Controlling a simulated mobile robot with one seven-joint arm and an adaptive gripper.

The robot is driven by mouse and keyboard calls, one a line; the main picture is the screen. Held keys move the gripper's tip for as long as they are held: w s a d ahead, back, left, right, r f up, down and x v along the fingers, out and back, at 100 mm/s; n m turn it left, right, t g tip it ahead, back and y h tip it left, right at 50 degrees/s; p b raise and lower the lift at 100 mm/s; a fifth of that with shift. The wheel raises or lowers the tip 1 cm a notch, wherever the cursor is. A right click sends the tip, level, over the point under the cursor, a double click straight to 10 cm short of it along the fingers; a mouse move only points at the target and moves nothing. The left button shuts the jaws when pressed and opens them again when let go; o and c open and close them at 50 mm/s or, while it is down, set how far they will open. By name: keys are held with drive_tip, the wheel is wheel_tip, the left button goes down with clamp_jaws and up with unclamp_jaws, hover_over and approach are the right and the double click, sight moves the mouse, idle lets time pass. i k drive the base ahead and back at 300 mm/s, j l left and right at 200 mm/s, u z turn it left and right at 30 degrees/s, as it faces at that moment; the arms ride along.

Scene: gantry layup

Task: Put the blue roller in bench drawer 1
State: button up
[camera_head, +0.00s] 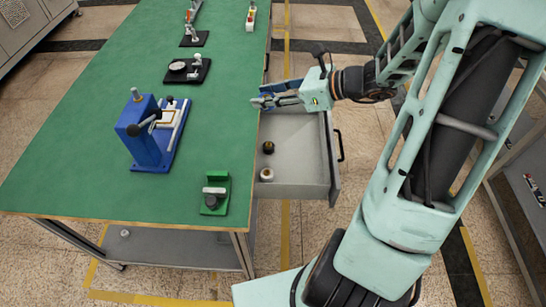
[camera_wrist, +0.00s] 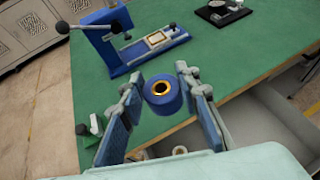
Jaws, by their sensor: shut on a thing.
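The blue roller (camera_wrist: 163,96), with a gold-rimmed hole in its end, sits between the two fingers of my gripper (camera_wrist: 158,88) in the wrist view. My gripper is shut on it. In the head view my gripper (camera_head: 266,98) is over the right edge of the green bench, at the back end of the open drawer; its fingers make the roller hard to pick out there. The grey bench drawer (camera_head: 303,150) is pulled out to the right. It also shows in the wrist view (camera_wrist: 285,122), below and right of the roller.
A dark roller (camera_head: 268,147) and a pale roller (camera_head: 266,175) lie at the drawer's left side; its right part is clear. On the green bench (camera_head: 90,135) stand a blue press (camera_head: 146,140), a green fixture (camera_head: 215,195) and a black gauge stand (camera_head: 187,70).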

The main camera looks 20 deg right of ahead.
sight(301, 151)
drive_tip(key=k+j+z, duration=0.1)
drive_tip(key=j, duration=0.2)
drive_tip(key=k+j+z, duration=0.1)
drive_tip(key=j, duration=0.2)
drive_tip(key=i+j+z, duration=0.15)
drive_tip(key=j, duration=0.3)
drive_tip(key=j+z, duration=0.1)
drive_tip(key=j, duration=0.35)
